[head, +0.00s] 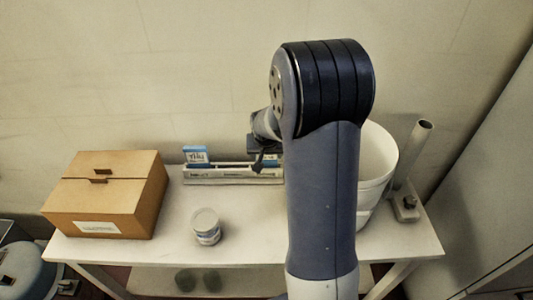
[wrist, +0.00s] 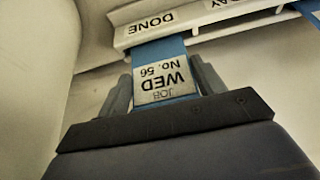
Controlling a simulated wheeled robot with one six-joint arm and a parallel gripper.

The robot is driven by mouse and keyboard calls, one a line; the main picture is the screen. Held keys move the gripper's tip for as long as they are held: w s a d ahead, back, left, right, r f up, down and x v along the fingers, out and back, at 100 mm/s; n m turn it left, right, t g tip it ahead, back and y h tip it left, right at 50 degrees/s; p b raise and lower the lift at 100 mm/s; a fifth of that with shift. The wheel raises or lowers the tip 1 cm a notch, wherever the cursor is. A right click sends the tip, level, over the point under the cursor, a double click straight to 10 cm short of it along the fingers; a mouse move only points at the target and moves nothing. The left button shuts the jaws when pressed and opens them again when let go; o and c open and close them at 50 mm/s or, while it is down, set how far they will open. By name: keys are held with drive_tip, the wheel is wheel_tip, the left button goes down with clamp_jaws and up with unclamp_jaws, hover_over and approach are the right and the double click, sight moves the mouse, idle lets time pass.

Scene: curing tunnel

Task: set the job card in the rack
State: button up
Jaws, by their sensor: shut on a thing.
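The job card (wrist: 163,80), white with a blue part and reading "JOB WED No. 56", is between the fingers of my gripper (wrist: 160,72) in the wrist view. My gripper is shut on it. The card's blue far part meets the rack (wrist: 205,27) at the "DONE" label; I cannot tell how deep it sits. In the head view the rack (head: 232,181) is a long pale holder at the back of the table. My gripper (head: 262,158) is over its right part, partly hidden by my arm, and the held card cannot be made out there.
A card reading "THU" (head: 195,155) stands in the rack's left part. A cardboard box (head: 105,195) is at the left, a lidded jar (head: 206,227) in front of the rack. A white bin (head: 377,165) and an upright tube (head: 410,160) are at the right. The front middle of the table is clear.

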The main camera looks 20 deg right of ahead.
drive_tip(key=shift+f+b, duration=0.6)
drive_tip(key=shift+f, duration=0.05)
idle(0.7)
drive_tip(key=o, duration=1.2)
drive_tip(key=shift+c, duration=0.2)
drive_tip(key=shift+r, duration=0.1)
drive_tip(key=v, duration=1)
drive_tip(key=shift+s+r, duration=0.2)
drive_tip(key=shift+r, duration=0.05)
drive_tip(key=shift+a+f, duration=0.1)
drive_tip(key=x, duration=1)
drive_tip(key=shift+w+f, duration=0.2)
drive_tip(key=shift+f, duration=0.05)
drive_tip(key=shift+r, duration=0.15)
